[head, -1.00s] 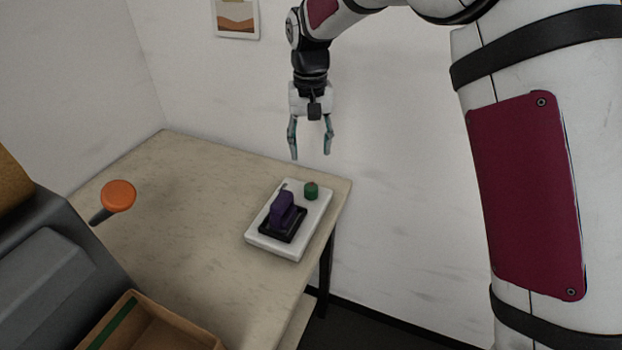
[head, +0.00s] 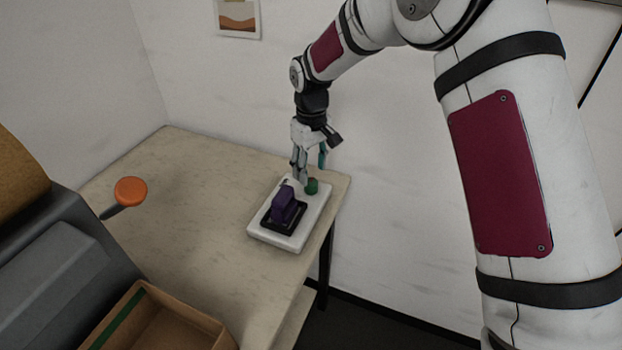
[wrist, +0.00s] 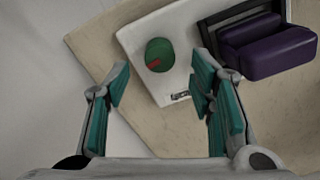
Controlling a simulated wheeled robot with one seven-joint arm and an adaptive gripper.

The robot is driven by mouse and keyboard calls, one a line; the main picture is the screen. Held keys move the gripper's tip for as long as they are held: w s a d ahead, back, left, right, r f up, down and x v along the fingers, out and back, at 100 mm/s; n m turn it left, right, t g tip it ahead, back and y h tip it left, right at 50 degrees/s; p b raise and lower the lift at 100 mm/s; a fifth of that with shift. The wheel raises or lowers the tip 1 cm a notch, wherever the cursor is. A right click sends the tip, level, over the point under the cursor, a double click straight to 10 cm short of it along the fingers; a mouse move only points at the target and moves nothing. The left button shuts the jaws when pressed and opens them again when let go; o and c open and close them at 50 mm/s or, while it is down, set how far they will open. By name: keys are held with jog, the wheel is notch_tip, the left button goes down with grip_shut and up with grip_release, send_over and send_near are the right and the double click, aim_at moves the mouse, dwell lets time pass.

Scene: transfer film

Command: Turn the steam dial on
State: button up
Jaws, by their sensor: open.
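The steam dial is most likely the small green knob (head: 312,186) with a red mark at the back right of a white base (head: 265,238); no label is readable. The knob also shows in the wrist view (wrist: 159,54), ahead of the fingertips and between their lines. A purple block (head: 285,203) sits in a black frame (head: 270,224) on the same base, beside the knob. My gripper (head: 309,170) is above the back of the base, pointing down. In the wrist view, my gripper (wrist: 160,85) has its fingers apart with nothing between them.
The base rests on a beige table (head: 190,185) near its right edge. A grey machine with an orange-knobbed lever (head: 131,191) stands at the left. An open brown box (head: 165,318) is at the front. The table's middle is clear.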

aim_at(311, 181)
jog(key=shift+f+p, duration=0.3)
jog(key=shift+f, duration=1.95)
